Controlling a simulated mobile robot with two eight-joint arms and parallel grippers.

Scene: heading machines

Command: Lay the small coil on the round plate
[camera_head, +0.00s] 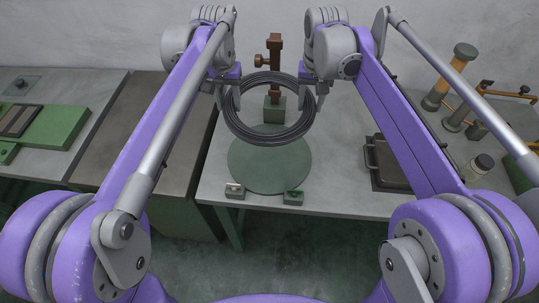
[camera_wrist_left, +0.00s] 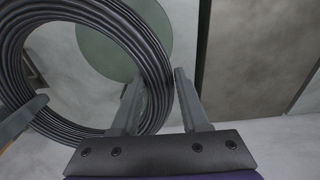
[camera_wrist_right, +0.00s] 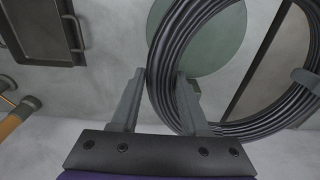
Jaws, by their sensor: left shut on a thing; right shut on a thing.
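The small coil (camera_head: 268,137) is a ring of dark wire, held up by both grippers in the head view. It hangs in the air above and behind the round plate (camera_head: 268,168), a flat green disc on the grey table. My left gripper (camera_head: 223,98) is shut on the coil's left side; in the left wrist view the coil (camera_wrist_left: 147,60) passes between the fingers. My right gripper (camera_head: 318,98) is shut on its right side; in the right wrist view the coil (camera_wrist_right: 165,75) lies between the fingers. The plate (camera_wrist_right: 222,50) is partly hidden behind the coil there.
A brown post on a green block (camera_head: 275,70) stands behind the coil. Two small green blocks (camera_head: 235,191) (camera_head: 293,197) sit at the plate's front. A brown-topped cabinet (camera_head: 140,130) stands left.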

